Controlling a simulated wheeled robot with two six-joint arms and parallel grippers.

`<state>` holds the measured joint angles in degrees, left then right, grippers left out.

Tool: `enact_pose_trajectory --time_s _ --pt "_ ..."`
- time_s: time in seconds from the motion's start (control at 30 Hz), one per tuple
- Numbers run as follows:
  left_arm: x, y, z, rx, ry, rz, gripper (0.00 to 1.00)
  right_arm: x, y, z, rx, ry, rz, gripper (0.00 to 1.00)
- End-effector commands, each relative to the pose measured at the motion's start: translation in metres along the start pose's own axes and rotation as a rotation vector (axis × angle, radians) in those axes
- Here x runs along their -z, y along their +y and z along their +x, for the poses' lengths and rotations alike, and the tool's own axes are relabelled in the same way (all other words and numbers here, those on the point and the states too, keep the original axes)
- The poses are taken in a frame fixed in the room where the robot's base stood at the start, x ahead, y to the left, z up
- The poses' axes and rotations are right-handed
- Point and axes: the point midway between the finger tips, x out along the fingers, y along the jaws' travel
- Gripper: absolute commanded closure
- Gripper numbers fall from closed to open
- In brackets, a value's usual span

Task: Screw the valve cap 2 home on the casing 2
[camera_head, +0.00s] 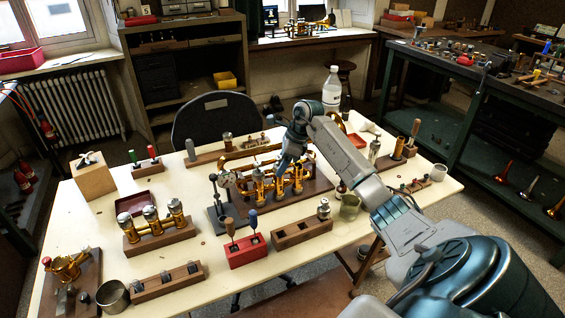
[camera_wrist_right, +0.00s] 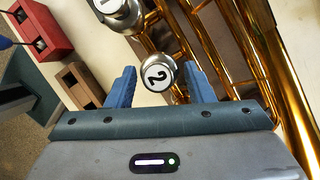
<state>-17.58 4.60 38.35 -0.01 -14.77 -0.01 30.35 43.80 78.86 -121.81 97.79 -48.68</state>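The brass valve assembly (camera_head: 259,190) stands on a brown wooden board (camera_head: 312,186) in the middle of the table. My right gripper (camera_head: 284,163) reaches down over it from the right. In the right wrist view, the silver valve cap 2 (camera_wrist_right: 158,75), with a white top marked "2", sits between the blue fingers of my right gripper (camera_wrist_right: 159,82). The fingers are open, with a small gap on each side of the cap. The cap hides casing 2 below it, so I cannot tell how it is seated. My left gripper is in neither view.
Another silver cap (camera_wrist_right: 118,12) sits close beside in the right wrist view, with gold tubes (camera_wrist_right: 285,90) on the right. A red block with upright tools (camera_head: 247,251) and a wooden block with holes (camera_head: 300,232) stand in front.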

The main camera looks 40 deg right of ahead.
Motion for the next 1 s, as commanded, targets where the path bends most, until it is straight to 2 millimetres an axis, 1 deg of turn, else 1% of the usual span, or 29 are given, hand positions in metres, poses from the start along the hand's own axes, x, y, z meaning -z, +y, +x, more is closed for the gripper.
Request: enact_pose_trajectory --time_s 0.03,0.1,0.17,0.2,0.23,0.33,0.37,0.47,0.8,0.9,1.0 --pt "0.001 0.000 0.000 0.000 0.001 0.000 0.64 0.000 0.000 0.000 0.000 0.000 0.000 0.63" --pt "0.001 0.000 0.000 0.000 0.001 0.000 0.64 0.000 0.000 0.000 0.000 0.000 0.000 0.76" --pt "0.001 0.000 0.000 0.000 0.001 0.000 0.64 0.000 0.000 0.000 0.000 0.000 0.000 0.88" --pt "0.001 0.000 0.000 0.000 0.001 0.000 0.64 0.000 0.000 0.000 0.000 0.000 0.000 0.88" --pt "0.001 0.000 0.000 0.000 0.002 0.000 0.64 0.000 0.000 0.000 0.000 0.000 0.000 0.72" --pt "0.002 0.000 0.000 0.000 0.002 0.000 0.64 0.000 0.000 -0.001 0.000 0.000 0.000 0.92" --pt "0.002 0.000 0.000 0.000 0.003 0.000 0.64 0.000 0.000 -0.001 0.001 0.000 0.000 0.94" --pt "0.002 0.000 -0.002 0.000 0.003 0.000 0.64 0.000 0.000 -0.001 0.011 0.001 0.024 0.94" --pt "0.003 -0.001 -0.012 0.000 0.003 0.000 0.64 -0.002 0.004 -0.001 0.152 0.000 0.362 0.94" --pt "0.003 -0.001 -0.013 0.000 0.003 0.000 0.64 -0.002 0.004 -0.001 0.171 -0.002 0.409 0.94" --pt "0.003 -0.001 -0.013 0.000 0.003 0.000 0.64 -0.001 0.004 0.000 0.175 -0.002 0.419 0.94"
